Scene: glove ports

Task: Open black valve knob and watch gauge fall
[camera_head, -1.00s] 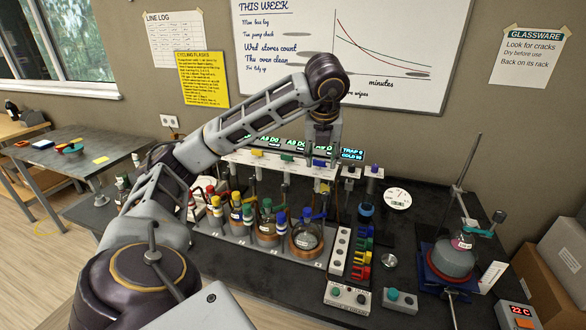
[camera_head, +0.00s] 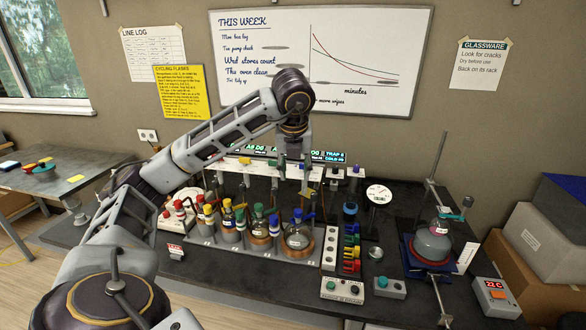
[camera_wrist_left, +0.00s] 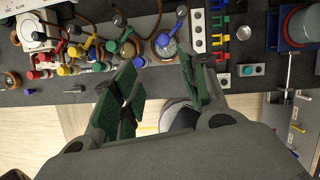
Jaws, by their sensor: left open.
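The round white dial gauge (camera_head: 380,194) stands behind the flasks, right of centre in the head view. Its needle is too small to read. I cannot pick out a black valve knob for certain; the arm and wrist hide part of the rear rail. My left gripper (camera_head: 305,180) hangs over the back of the flask row, left of the gauge. In the left wrist view the left gripper (camera_wrist_left: 160,88) has its green-padded fingers wide apart with nothing between them. My right gripper is in neither view.
A flask with a blue knob (camera_head: 299,236) ends a row of several flasks with coloured valves. A valve rack (camera_head: 351,240), a switch box (camera_head: 342,290) and a flask on a blue stand (camera_head: 430,245) are to the right. The dark bench (camera_head: 230,285) is clear in front.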

